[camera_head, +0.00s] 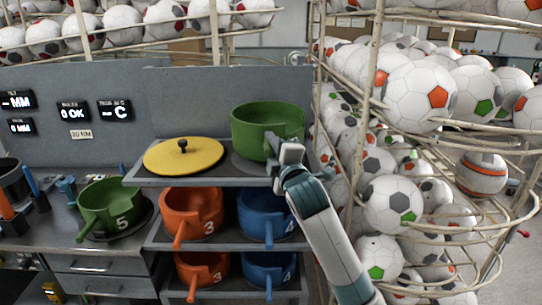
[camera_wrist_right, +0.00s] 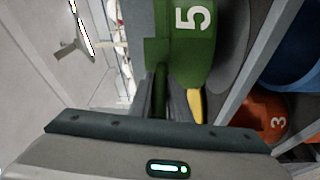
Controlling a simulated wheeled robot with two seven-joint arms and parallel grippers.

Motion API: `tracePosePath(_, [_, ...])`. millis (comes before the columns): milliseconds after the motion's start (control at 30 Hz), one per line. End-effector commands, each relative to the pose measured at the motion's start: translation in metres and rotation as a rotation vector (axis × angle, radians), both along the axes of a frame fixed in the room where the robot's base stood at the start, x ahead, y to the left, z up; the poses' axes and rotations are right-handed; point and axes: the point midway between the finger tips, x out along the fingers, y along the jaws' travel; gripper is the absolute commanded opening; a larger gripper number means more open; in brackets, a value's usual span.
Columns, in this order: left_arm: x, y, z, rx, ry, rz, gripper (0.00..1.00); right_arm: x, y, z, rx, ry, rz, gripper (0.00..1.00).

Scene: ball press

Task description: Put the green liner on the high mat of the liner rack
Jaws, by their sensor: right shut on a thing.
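A green liner (camera_head: 262,125) stands upright at the right end of the rack's top shelf, over a dark round mat (camera_head: 239,166). I cannot tell if it rests on the mat or hovers just above it. My right gripper (camera_head: 283,153) is shut on this liner's handle. In the right wrist view, the green liner (camera_wrist_right: 183,55) shows a white 5, and its handle (camera_wrist_right: 159,88) runs between the fingers. A second green liner (camera_head: 103,207) marked 5 sits on the lower counter at the left. My left gripper is not in view.
A yellow lid (camera_head: 180,156) with a black knob lies left on the top shelf. Orange liners (camera_head: 190,208) and blue liners (camera_head: 262,212) fill the shelves below. A wire cage of balls (camera_head: 395,125) stands close at the right. A grey panel (camera_head: 205,95) rises behind.

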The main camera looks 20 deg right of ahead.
Motion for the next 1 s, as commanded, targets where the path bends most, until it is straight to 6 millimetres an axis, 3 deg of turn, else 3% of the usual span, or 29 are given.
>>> tracePosePath(267, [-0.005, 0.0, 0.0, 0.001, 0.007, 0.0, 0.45, 0.0, 0.0, 0.001, 0.0, -0.004, 0.0, 0.0])
tracePosePath(633, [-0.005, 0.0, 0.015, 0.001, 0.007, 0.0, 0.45, 0.0, 0.0, -0.036, 0.0, -0.001, 0.0, 0.0])
tracePosePath(1000, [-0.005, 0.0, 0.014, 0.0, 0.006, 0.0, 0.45, -0.001, 0.0, -0.04, -0.001, -0.004, 0.0, 0.0])
